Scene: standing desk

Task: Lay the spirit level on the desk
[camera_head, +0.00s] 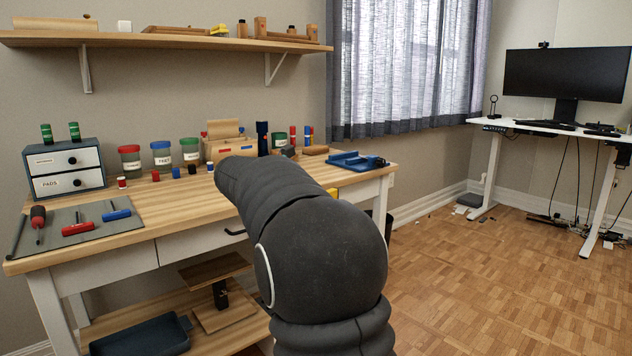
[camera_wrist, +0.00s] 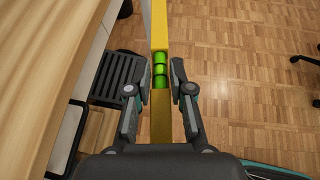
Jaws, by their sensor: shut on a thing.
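The spirit level (camera_wrist: 159,25) is a long yellow bar with green vials, seen in the wrist view running from the top edge down between my fingers. My gripper (camera_wrist: 160,80) is shut on it around the vials. The level is over the parquet floor, just right of a wooden edge. In the head view only a small yellow piece of the level (camera_head: 332,193) shows past my arm; my gripper is hidden there. The standing desk (camera_head: 545,128) has a white top and white legs, far right, well apart from my gripper.
The desk carries a monitor (camera_head: 566,74), a keyboard and a small stand. Cables hang below it. The wooden workbench (camera_head: 170,205) at left holds jars, tools and a drawer box (camera_head: 66,170). Open parquet floor (camera_head: 490,270) lies between bench and desk.

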